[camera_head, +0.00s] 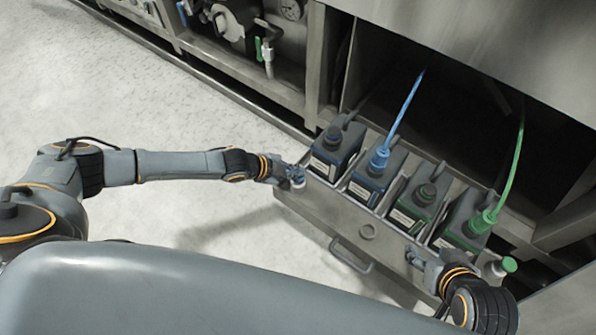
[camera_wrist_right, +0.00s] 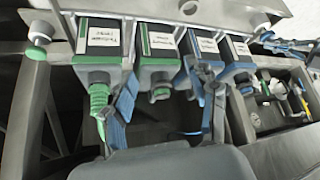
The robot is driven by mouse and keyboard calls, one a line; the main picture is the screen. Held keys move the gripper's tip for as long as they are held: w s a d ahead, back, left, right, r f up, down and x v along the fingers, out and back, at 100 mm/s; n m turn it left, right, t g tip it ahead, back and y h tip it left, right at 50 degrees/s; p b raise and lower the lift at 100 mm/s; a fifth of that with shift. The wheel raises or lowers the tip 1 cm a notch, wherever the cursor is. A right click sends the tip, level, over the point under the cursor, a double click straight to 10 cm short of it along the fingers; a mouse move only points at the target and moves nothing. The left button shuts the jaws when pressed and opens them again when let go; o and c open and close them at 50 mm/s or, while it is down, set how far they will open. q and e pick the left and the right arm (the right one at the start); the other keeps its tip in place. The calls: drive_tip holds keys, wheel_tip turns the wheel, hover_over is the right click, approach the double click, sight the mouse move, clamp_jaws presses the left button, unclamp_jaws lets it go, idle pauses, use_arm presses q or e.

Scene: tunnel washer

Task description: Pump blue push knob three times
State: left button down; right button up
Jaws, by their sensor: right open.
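My right gripper (camera_head: 420,259) is open and empty by the drawer's front right. Its two fingers (camera_wrist_right: 166,95) frame the lower middle of the right wrist view.
The drawer (camera_head: 367,232) holds several dark jugs, one with a blue hose (camera_head: 405,105) and one with a green hose (camera_head: 513,165). A handle (camera_head: 351,257) juts from the front. Open floor (camera_head: 170,250) lies left.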

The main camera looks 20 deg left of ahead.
use_arm(q)
drive_tip(key=shift+r, duration=0.15)
drive_tip(key=shift+r+p, duration=0.4)
drive_tip(key=shift+p, duration=0.15)
drive_tip(key=shift+r+p, duration=0.5)
use_arm(e)
drive_tip(key=s+d+g, duration=0.2)
drive_tip(key=s+g, duration=0.1)
drive_tip(key=s, duration=0.3)
drive_tip(key=shift+f+h, duration=0.4)
drive_tip(key=shift+s, duration=0.1)
drive_tip(key=shift+r, duration=0.15)
use_arm(q)
drive_tip(key=shift+f, duration=0.1)
drive_tip(key=shift+f, duration=0.3)
